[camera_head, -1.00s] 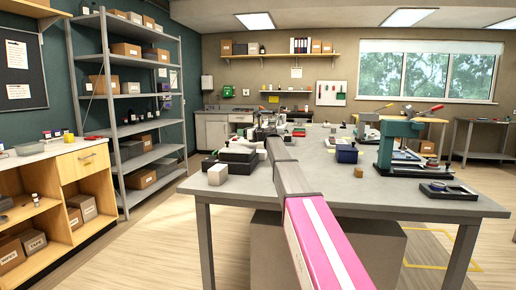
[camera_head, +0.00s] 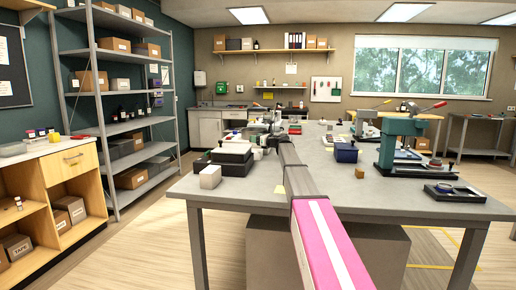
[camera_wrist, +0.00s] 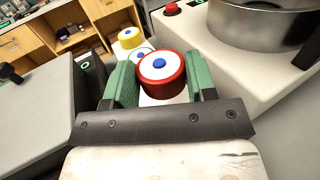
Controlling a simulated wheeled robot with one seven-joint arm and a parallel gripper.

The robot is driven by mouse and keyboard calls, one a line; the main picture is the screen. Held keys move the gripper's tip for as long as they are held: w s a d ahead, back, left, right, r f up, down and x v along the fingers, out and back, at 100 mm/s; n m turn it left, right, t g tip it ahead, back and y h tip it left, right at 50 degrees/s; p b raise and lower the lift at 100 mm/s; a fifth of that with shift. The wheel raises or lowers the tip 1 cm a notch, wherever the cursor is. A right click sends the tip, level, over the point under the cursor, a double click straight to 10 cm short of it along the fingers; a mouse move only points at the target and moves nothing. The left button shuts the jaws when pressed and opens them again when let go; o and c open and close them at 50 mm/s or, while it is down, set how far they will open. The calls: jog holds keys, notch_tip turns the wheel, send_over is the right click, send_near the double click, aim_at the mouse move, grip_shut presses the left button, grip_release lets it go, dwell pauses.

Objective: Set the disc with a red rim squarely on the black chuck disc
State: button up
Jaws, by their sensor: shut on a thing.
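The disc with a red rim (camera_wrist: 178,86) has a white top and a blue centre knob. In the wrist view it sits between the green fingers of my gripper (camera_wrist: 163,80), which is shut on it. Whether it touches anything below is hidden. Behind it are a yellow-rimmed disc (camera_wrist: 130,43) and another pale disc with a blue centre, partly covered by the gripper. A round steel bowl (camera_wrist: 255,35) on a white machine body stands at upper right. I cannot make out the black chuck disc in either view. In the head view my arm and clutter hide the gripper end.
The grey table (camera_head: 400,207) holds a white block (camera_head: 210,177), a black-and-white device (camera_head: 232,158), a dark blue bin (camera_head: 346,153), a green press (camera_head: 398,145) and a black tray (camera_head: 455,193). A red button (camera_wrist: 172,8) is beside the bowl.

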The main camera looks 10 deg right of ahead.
aim_at(258, 151)
jog(key=shift+w+d+f, duration=0.1)
jog(key=shift+d+f, duration=0.25)
jog(key=shift+d, duration=0.2)
jog(key=shift+f, duration=2)
jog(key=o, duration=0.9)
jog(key=shift+f, duration=0.1)
jog(key=v, duration=1.2)
jog(key=shift+r, duration=0.2)
